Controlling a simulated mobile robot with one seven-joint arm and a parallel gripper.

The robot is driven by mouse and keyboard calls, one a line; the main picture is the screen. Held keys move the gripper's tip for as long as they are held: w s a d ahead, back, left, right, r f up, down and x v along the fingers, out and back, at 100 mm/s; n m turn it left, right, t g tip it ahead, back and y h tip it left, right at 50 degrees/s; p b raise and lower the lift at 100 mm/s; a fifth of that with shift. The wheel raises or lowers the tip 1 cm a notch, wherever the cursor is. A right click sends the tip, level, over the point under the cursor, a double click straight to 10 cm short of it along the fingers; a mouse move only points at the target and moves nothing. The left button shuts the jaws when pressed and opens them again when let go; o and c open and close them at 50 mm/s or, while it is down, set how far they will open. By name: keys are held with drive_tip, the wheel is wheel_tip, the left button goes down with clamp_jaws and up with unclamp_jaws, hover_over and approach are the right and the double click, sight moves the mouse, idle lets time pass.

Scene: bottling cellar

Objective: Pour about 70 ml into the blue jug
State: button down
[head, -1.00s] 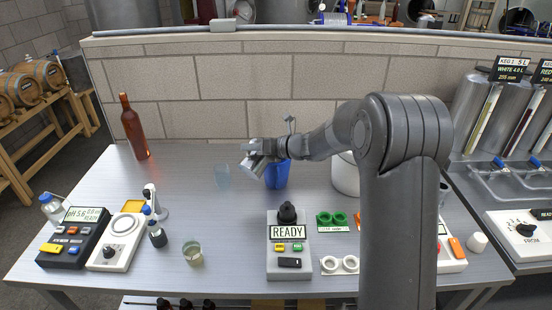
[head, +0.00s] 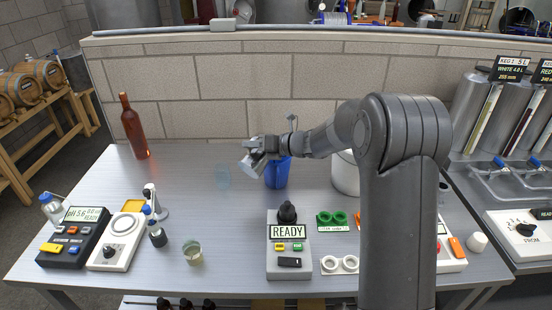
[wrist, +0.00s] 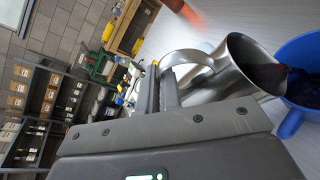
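The blue jug (head: 279,174) stands upright on the bench behind the READY device. It also shows at the right edge of the wrist view (wrist: 292,122), with something dark inside its mouth. My gripper (head: 262,146) is shut on the handle of a steel pitcher (wrist: 205,85). The pitcher (head: 251,164) is raised and tilted, its mouth close to the blue jug's rim in the wrist view. Dark liquid shows around the pitcher's lip; I cannot tell how much has flowed. The level in the blue jug is hidden in the head view.
A brown bottle (head: 133,128) stands at the back left. A faint clear vessel (head: 222,177) stands left of the jug, and a glass beaker (head: 193,253) nearer the front. The READY device (head: 289,255) is in front. A white container (head: 345,174) stands right, partly behind my arm.

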sight(247, 161)
drive_tip(key=shift+w+d+r+m, duration=0.35)
drive_tip(key=shift+w+r+m, duration=0.05)
drive_tip(key=shift+w+r, duration=0.1)
idle(1.0)
drive_tip(key=shift+s, duration=0.1)
drive_tip(key=f+n, duration=0.1)
drive_tip(key=s+a+f+n, duration=0.1)
drive_tip(key=s+f+h, duration=0.1)
drive_tip(key=shift+s+a+f+n+t, duration=0.1)
drive_tip(key=shift+a+f+n+t, duration=0.05)
drive_tip(key=shift+a+n+t, duration=0.25)
drive_tip(key=shift+s+a+f+n+t+h, duration=0.1)
drive_tip(key=shift+s+a+n+t+h, duration=0.2)
drive_tip(key=shift+n, duration=0.3)
drive_tip(key=shift+f, duration=0.15)
idle(0.7)
